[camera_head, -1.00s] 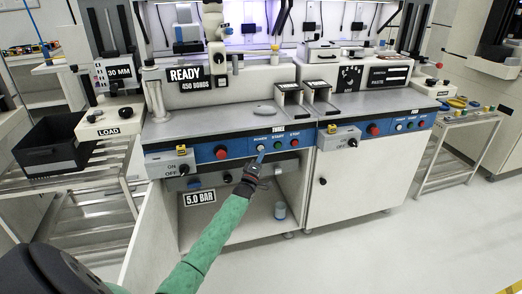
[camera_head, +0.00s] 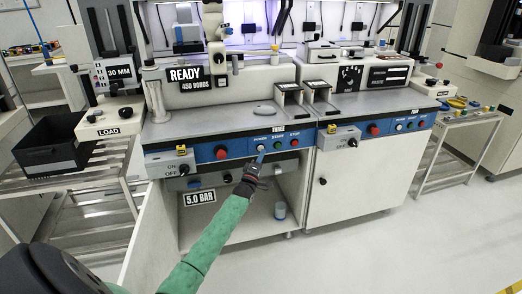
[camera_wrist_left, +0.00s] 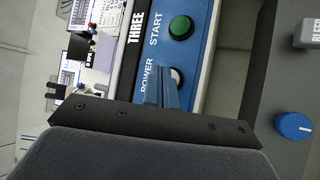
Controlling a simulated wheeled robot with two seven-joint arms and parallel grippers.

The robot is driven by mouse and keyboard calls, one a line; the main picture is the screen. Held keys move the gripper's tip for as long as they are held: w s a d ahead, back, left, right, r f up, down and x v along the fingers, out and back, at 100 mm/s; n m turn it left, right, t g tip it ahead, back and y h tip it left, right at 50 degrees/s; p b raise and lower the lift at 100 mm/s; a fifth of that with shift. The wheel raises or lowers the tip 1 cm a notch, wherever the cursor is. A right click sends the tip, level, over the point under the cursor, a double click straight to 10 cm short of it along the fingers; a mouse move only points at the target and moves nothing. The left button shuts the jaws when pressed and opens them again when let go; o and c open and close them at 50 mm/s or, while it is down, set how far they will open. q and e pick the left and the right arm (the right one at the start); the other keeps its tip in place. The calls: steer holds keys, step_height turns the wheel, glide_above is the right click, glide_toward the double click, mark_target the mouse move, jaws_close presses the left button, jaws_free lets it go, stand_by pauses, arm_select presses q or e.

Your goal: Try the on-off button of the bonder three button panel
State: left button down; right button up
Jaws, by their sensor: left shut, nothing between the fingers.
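The blue three-button panel of bonder THREE (camera_head: 238,151) shows in the head view. It has a white POWER button (camera_head: 262,147), a green START button (camera_head: 278,146) and a red STOP button (camera_head: 294,142). My left gripper (camera_head: 260,158) is shut and empty, its blue fingertips at the POWER button. In the left wrist view the fingers (camera_wrist_left: 168,92) partly hide the white POWER button (camera_wrist_left: 177,77), with the green START button (camera_wrist_left: 180,27) clear beside it. I cannot tell whether the tips touch or press the button. My right gripper is not in view.
A big red button (camera_head: 221,153) and an ON/OFF knob (camera_head: 184,169) sit left on the same machine. Below is an open cabinet with a 5.0 BAR sign (camera_head: 199,198). Bonder FOUR (camera_head: 361,175) stands to the right. The floor in front is clear.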

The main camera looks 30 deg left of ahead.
arm_select(q)
steer(key=shift+a, duration=0.1)
steer(key=shift+w+a, duration=0.25)
stand_by(0.4)
steer(key=shift+w+a+b, duration=0.3)
steer(key=shift+b, duration=0.15)
stand_by(0.5)
steer(key=shift+s+d+r, duration=0.1)
steer(key=shift+s+d, duration=0.05)
steer(key=shift+s+d+p, duration=0.4)
steer(key=shift+d+p, duration=0.1)
stand_by(0.4)
